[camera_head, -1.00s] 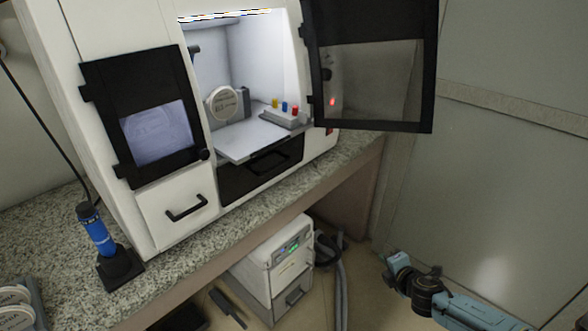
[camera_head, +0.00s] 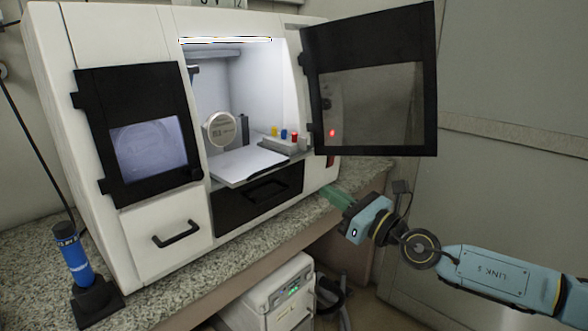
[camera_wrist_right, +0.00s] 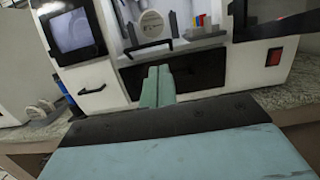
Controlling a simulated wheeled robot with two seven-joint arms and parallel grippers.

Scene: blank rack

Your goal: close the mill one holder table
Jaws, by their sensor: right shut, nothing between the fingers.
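The white mill (camera_head: 60,120) stands on the counter with its right-hand chamber open. The holder table (camera_head: 248,166) is a pale flat plate that sticks out of the chamber's front, above a black drawer front with a handle (camera_head: 262,192). A round white disc (camera_head: 220,128) stands upright behind the plate. In the right wrist view the disc (camera_wrist_right: 151,25) and the black drawer front (camera_wrist_right: 200,70) lie beyond my fingers. My right gripper (camera_head: 330,194) is shut and empty, at the counter's front edge, right of and below the plate, apart from it. My left gripper is out of view.
The mill's black-framed door (camera_head: 375,140) is swung open to the right, above my right gripper. A small rack with coloured pieces (camera_head: 284,145) sits at the plate's right. A blue tool in a stand (camera_head: 72,262) is at the left. A white unit (camera_head: 270,300) stands under the counter.

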